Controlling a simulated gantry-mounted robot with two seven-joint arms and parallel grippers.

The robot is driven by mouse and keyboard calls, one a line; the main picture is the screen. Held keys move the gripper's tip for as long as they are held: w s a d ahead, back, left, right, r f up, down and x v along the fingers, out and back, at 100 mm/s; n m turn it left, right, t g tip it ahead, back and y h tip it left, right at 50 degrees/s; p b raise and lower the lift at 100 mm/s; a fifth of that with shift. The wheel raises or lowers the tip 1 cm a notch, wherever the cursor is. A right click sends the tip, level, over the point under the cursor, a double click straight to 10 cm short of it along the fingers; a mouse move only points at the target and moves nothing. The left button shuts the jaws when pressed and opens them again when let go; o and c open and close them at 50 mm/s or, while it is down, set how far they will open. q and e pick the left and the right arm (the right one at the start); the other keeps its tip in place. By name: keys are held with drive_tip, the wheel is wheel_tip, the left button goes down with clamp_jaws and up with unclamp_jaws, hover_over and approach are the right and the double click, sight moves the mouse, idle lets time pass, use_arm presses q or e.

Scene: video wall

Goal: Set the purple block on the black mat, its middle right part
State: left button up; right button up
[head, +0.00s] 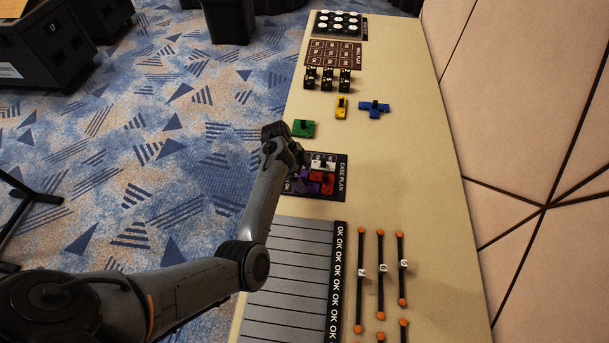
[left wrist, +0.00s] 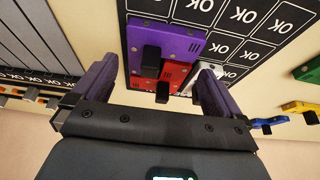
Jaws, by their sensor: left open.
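The black mat (head: 342,178) with OK squares and CASE PLAN lettering lies on the table, and its OK squares show in the left wrist view (left wrist: 247,48). The purple block (left wrist: 168,38), with a black handle, lies on the mat beside red blocks (left wrist: 175,72) and a white block (left wrist: 204,72). My left gripper (left wrist: 157,70) is open with purple fingers, one on each side of the purple and red blocks, and holds nothing. In the head view the left gripper (head: 300,172) is over the mat's left part and hides some of it. My right gripper is not in view.
A green block (head: 303,128), a yellow block (head: 341,107) and a blue block (head: 374,108) lie beyond the mat. A grey slatted panel (head: 285,270) and dark rods with orange ends (head: 381,275) lie nearer. The table right of the mat is clear.

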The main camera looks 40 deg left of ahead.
use_arm(q)
drive_tip(key=p+v, duration=0.2)
drive_tip(key=v, duration=0.7)
drive_tip(key=s+a+f+n+y, duration=0.1)
drive_tip(key=s+n+y, duration=0.2)
drive_tip(key=s, duration=0.2)
drive_tip(key=s+d+n, duration=0.3)
drive_tip(key=s+d, duration=0.6)
drive_tip(key=s, duration=0.2)
drive_tip(key=s+d+n+t, duration=0.1)
drive_tip(key=s+d+n, duration=0.2)
drive_tip(key=s+d, duration=0.7)
drive_tip(key=shift+s+r+n+y, duration=0.3)
drive_tip(key=shift+s+y, duration=0.1)
drive_tip(key=shift+s, duration=0.8)
